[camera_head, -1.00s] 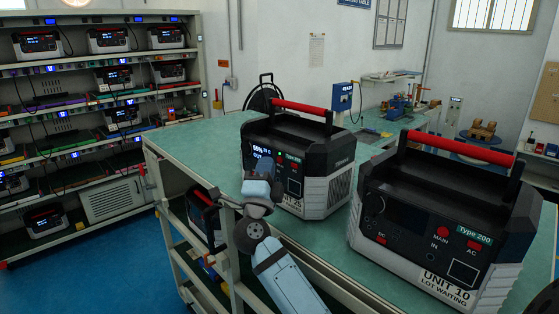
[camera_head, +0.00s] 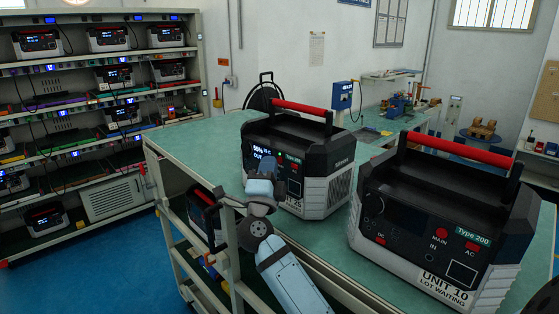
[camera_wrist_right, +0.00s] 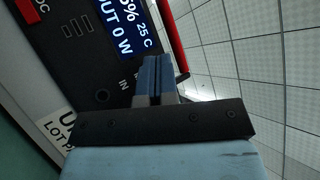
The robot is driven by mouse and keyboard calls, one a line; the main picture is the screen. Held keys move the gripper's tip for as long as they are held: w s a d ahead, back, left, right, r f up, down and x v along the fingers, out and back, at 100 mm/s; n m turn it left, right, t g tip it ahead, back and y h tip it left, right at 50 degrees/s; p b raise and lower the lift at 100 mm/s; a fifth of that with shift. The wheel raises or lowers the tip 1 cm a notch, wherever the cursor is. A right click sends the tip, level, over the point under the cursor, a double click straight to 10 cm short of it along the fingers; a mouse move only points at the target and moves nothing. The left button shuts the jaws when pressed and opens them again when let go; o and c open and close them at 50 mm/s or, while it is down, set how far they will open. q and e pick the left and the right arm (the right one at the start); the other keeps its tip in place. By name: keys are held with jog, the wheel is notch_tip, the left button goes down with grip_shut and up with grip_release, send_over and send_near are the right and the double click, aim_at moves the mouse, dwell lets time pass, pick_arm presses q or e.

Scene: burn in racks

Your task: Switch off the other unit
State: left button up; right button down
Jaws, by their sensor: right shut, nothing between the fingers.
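A larger unit (camera_head: 440,215), "UNIT 10 LOT WAITING", Type 200, stands at right with a dark display. My left gripper is out of view.
The green bench top (camera_head: 195,140) is clear to the left of the smaller unit. Shelves below it hold another unit (camera_head: 203,212). A rack (camera_head: 100,72) of several units stands at the left. A blue box (camera_head: 342,95) hangs on the back wall.

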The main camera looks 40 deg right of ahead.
jog(key=shift+d, duration=0.15)
dwell(0.3)
jog(key=shift+s+a+p, duration=0.1)
jog(key=shift+a+p, duration=0.25)
jog(key=shift+a, duration=0.3)
jog(key=shift+s+a+p, duration=0.2)
jog(key=shift+a+p, duration=0.05)
jog(key=shift+a, duration=1.25)
jog(key=shift+s+a+p, duration=0.15)
jog(key=shift+a+p, duration=0.1)
jog(key=shift+a, duration=1.2)
